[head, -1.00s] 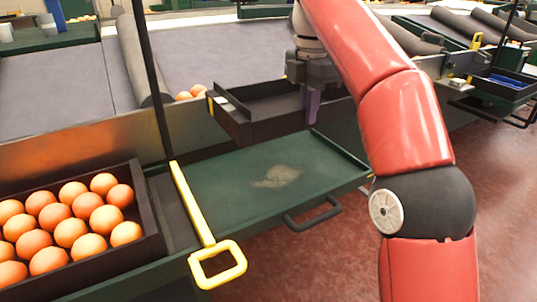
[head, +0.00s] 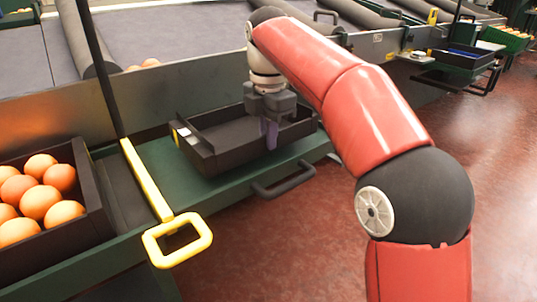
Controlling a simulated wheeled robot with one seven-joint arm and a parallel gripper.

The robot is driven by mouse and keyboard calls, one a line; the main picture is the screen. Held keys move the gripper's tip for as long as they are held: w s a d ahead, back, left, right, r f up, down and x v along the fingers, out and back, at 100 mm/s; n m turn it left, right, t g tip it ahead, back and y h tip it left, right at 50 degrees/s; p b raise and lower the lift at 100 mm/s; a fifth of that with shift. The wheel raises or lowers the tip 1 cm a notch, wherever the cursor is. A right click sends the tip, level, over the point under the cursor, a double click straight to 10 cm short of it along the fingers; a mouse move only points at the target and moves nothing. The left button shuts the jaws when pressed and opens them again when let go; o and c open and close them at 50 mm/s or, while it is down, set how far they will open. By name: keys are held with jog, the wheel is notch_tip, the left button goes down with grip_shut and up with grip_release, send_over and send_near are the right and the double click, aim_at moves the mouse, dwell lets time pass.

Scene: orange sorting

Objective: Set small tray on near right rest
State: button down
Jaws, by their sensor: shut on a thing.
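The small tray (head: 230,156) is black, empty and shallow, with a small white label at its left corner. It is over the green rest (head: 147,154) at the near right and covers most of it. I cannot tell whether its underside touches the rest. My gripper (head: 270,132) points down and is shut on the tray's near right wall. Part of the gripper's grip is hidden by its own body. My red arm reaches in from the right.
A black crate of oranges (head: 88,200) stands at the left. A yellow handled bar (head: 148,182) and a dark post lie between it and the rest. A black handle (head: 283,180) sticks out in front. Two oranges (head: 150,63) lie on the grey belt behind.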

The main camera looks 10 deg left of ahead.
jog(key=shift+f+b, duration=0.55)
jog(key=shift+f, duration=1.15)
jog(key=shift+f, duration=0.15)
jog(key=c, duration=1.8)
grip_release()
jog(key=shift+c, duration=0.2)
